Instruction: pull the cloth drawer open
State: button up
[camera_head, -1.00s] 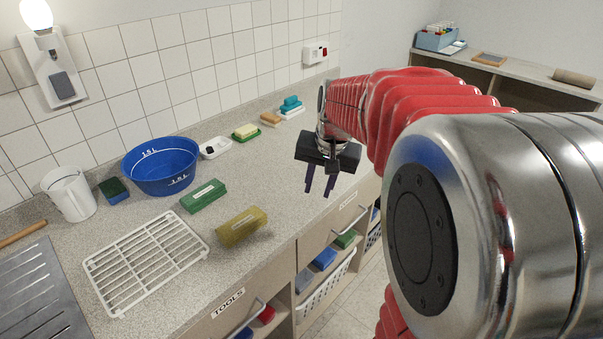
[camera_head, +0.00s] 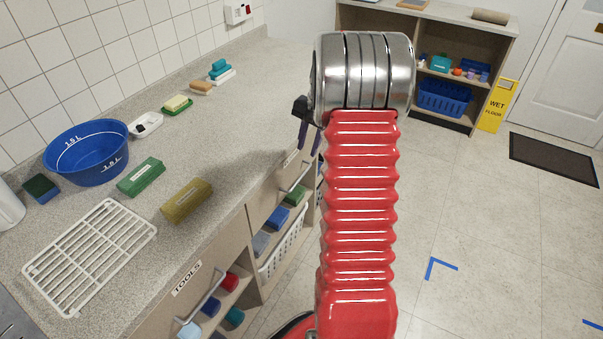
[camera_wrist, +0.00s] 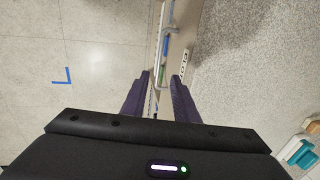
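The cloth drawer (camera_head: 262,208) is in the counter front in the head view, left of my arm, and looks shut. Its pale bar handle (camera_head: 296,178) runs along the front. Its label (camera_head: 289,159) is partly legible; it also shows in the wrist view (camera_wrist: 184,63). My gripper (camera_head: 310,139) is over the counter's front edge, above the handle, partly hidden by my arm. In the wrist view my gripper (camera_wrist: 157,82) has its two purple fingers apart, pointing down beside the counter edge, with nothing held. I cannot tell whether a finger touches the handle.
The tools drawer (camera_head: 180,300) with its own handle is nearer, at lower left. Below the cloth drawer, a white basket (camera_head: 283,246) stands on an open shelf. A blue basin (camera_head: 87,153) and several cleaning items stand on the counter.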

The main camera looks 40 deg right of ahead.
aim_at(301, 178)
jog(key=f, duration=0.4)
jog(key=w+f, duration=0.1)
jog(key=f, duration=0.4)
jog(key=w+a+f, duration=0.1)
jog(key=f, duration=0.3)
jog(key=shift+w+f, duration=0.25)
jog(key=shift+c, duration=0.4)
grip_shut()
dwell(1.0)
